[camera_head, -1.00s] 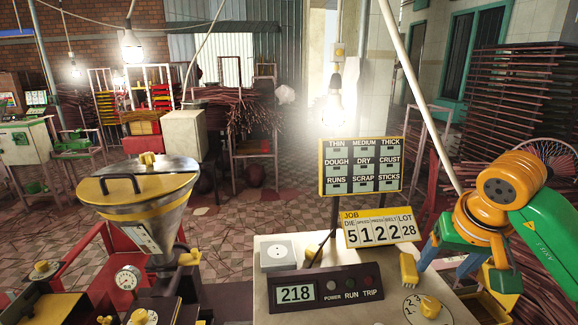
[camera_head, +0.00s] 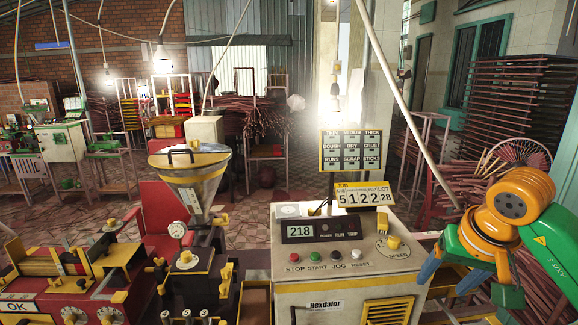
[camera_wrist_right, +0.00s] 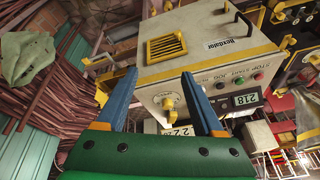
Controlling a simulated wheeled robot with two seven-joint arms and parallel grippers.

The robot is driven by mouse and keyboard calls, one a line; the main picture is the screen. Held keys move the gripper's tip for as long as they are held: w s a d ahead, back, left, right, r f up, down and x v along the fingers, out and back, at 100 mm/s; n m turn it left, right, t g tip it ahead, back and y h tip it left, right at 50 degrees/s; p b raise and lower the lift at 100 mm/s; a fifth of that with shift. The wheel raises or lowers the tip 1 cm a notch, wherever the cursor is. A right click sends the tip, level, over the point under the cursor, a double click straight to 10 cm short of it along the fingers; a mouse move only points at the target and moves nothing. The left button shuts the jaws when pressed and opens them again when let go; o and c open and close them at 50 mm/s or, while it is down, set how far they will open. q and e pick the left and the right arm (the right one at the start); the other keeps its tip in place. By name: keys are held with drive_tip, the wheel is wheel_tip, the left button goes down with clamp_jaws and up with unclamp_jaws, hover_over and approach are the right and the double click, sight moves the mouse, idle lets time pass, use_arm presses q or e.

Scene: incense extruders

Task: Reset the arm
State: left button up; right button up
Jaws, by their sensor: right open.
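My right arm, orange and green, comes in from the right in the head view. My right gripper (camera_head: 443,277) has two blue fingers spread apart with nothing between them. It is at the right of the cream control box (camera_head: 348,265), apart from or overlapping its edge; I cannot tell the gap. In the right wrist view the open fingers (camera_wrist_right: 159,74) point toward the box, whose vent, buttons and 218 display (camera_wrist_right: 245,99) show tilted. My left arm and gripper are not in view.
Stacked brown sticks (camera_head: 515,100) fill the right. Tiled floor lies open behind the machines.

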drive_tip(key=w+a+f+m+y, duration=0.2)
drive_tip(key=a+f+m+y, duration=0.5)
drive_tip(key=a, duration=0.3)
drive_tip(key=w+a+f+m+y, duration=0.35)
drive_tip(key=a+m+y, duration=0.35)
drive_tip(key=a+m, duration=0.3)
drive_tip(key=w+d+f+m+t+h, duration=0.15)
drive_tip(key=f+m+t, duration=0.25)
drive_tip(key=f+m, duration=0.5)
drive_tip(key=w+d+f+m+t+h, duration=0.1)
drive_tip(key=d+f+m+t+h, duration=0.3)
drive_tip(key=m, duration=0.8)
drive_tip(key=s+d+f+m+g+h, duration=0.1)
drive_tip(key=s+d+f+m+h, duration=0.2)
drive_tip(key=s+f+m, duration=0.65)
drive_tip(key=s+d+f+m+g+h, duration=0.1)
drive_tip(key=s+d+f+m+h, duration=0.25)
drive_tip(key=f+m, duration=0.65)
drive_tip(key=s+f+m+g+h, duration=0.1)
drive_tip(key=s+f+m+g, duration=0.3)
drive_tip(key=s, duration=1)
drive_tip(key=s+f+m+g, duration=0.4)
drive_tip(key=s+f, duration=0.6)
drive_tip(key=s, duration=0.5)
drive_tip(key=shift+s+d+g+h+b, duration=0.15)
drive_tip(key=shift+d+g+h+b, duration=0.2)
drive_tip(key=shift+g, duration=0.25)
